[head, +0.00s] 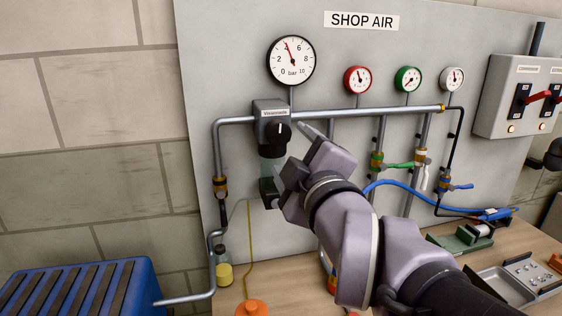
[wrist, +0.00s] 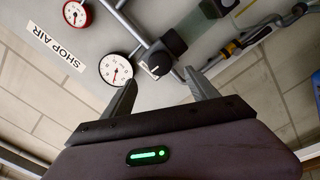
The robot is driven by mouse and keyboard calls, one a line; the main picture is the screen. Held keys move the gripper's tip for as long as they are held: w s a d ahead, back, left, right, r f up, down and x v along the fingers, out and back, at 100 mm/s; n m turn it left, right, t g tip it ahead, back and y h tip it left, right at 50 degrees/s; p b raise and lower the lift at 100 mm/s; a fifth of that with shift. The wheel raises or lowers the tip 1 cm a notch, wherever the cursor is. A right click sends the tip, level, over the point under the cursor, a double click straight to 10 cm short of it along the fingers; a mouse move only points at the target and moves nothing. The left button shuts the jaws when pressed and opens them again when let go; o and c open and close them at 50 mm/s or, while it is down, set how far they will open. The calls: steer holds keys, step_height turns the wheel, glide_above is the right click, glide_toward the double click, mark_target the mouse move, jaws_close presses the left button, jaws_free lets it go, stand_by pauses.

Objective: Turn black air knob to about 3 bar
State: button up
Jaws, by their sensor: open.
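The black air knob (head: 277,131) with a white mark sits on the front of the grey regulator (head: 266,110). The mark points roughly upward. The knob also shows in the wrist view (wrist: 175,41), beyond my fingertips. My gripper (head: 287,158) is open and empty, just below and right of the knob in the head view; one finger's tip lies close beside it. My fingers (wrist: 160,78) are apart in the wrist view with nothing between them. The large white gauge (head: 291,62) above the regulator has its red needle slightly left of vertical, near 4 bar.
Red (head: 357,80), green (head: 407,79) and white (head: 453,79) gauges stand right of the large gauge. A grey pipe (head: 365,113) runs along the panel, with valves and a blue hose (head: 400,184) below. A clear bowl hangs under the regulator. The panel left of the large gauge is bare.

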steer(key=p+v, duration=0.1)
steer(key=v, duration=0.6)
steer(key=shift+s, duration=0.3)
steer(key=s+d+f+m+g+h, duration=0.1)
steer(key=s+d+f+m+g, duration=0.1)
steer(key=s+f+m+g, duration=0.4)
steer(key=s+d+f+m+g, duration=0.2)
steer(key=s+f+m+g, duration=0.3)
steer(key=s+f+m, duration=0.3)
step_height(320, 180, down, 8)
steer(key=m, duration=0.4)
steer(key=shift+s+d+m+g+h, duration=0.15)
steer(key=shift+s+m+g+h, duration=0.05)
steer(key=shift+m+g+h, duration=0.2)
steer(key=shift+r, duration=0.15)
